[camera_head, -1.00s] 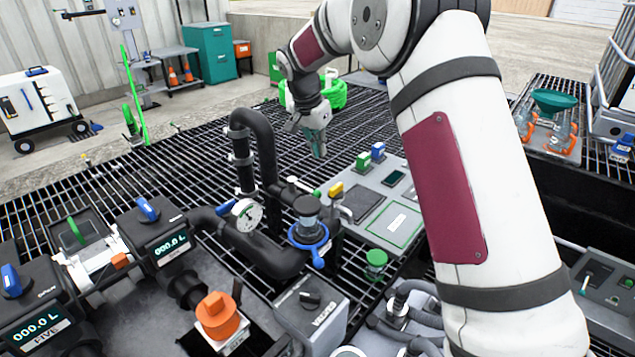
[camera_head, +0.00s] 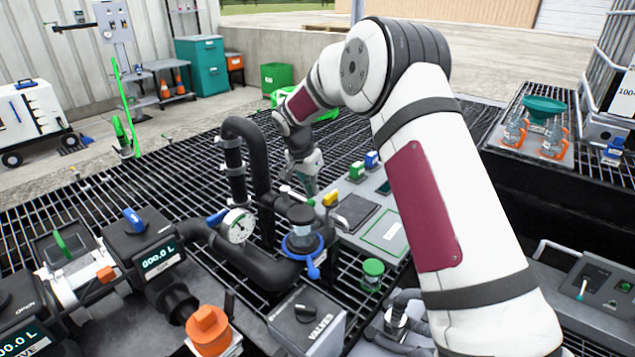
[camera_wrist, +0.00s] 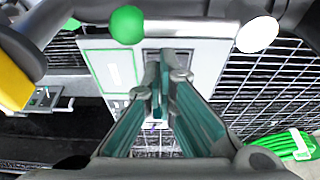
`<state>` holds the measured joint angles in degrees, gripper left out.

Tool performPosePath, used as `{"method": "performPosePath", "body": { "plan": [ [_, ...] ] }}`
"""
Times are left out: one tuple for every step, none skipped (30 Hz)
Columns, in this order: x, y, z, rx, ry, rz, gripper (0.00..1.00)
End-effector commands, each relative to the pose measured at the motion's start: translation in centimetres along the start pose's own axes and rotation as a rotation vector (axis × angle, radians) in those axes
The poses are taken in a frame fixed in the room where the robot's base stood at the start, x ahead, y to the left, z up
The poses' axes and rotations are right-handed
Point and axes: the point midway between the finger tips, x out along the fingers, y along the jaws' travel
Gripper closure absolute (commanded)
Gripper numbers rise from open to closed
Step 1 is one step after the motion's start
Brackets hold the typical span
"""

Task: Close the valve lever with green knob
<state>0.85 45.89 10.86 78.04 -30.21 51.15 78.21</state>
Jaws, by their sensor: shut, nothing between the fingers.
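The valve lever shows across the top of the wrist view as a silver bar (camera_wrist: 190,35). Its green ball knob (camera_wrist: 127,25) is at the left end, and a pale round end (camera_wrist: 260,34) is at the right. My gripper (camera_wrist: 160,80) has its teal fingers together and empty, pointing toward the bar between the two ends. Whether they touch the bar I cannot tell. In the head view my gripper (camera_head: 311,190) is low behind the black pipework, beside the lever's pale end (camera_head: 285,189).
Black pipe (camera_head: 250,150) with a gauge (camera_head: 238,226) stands left of my gripper. A blue-collared valve (camera_head: 303,240) and a yellow handle (camera_head: 330,199) are close in front. A grey panel (camera_head: 385,233) lies to the right. Open grating (camera_head: 190,155) stretches behind left.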

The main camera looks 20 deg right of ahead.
Motion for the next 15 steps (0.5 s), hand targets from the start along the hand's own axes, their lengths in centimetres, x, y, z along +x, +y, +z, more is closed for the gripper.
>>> {"method": "performPosePath", "body": {
  "plan": [
    [-0.06, 0.18, 0.36, -0.001, 0.000, 0.004, 1.00],
    [-0.15, 0.20, 0.55, 0.000, 0.000, 0.004, 1.00],
    [-0.27, 0.19, 0.76, 0.001, 0.000, 0.004, 1.00],
    [-0.33, 0.19, 0.88, 0.001, 0.000, 0.004, 1.00],
    [-0.38, 0.19, 0.98, 0.001, 0.000, 0.004, 1.00],
    [-0.43, 0.20, 1.08, 0.001, 0.000, 0.004, 1.00],
    [-0.45, 0.20, 1.13, 0.001, 0.000, 0.004, 1.00],
    [-0.46, 0.20, 1.16, 0.001, -0.001, 0.005, 1.00],
    [-0.47, 0.21, 1.17, 0.001, -0.001, 0.005, 1.00],
    [-0.48, 0.20, 1.18, 0.001, -0.001, 0.004, 1.00],
    [-0.48, 0.20, 1.17, 0.001, -0.001, 0.004, 1.00],
    [-0.48, 0.20, 1.17, 0.001, -0.001, 0.004, 1.00],
    [-0.49, 0.19, 1.17, 0.001, -0.001, 0.004, 1.00],
    [-0.49, 0.19, 1.16, 0.001, 0.000, 0.004, 1.00],
    [-0.49, 0.19, 1.17, 0.001, 0.000, 0.004, 1.00]
  ]
}}
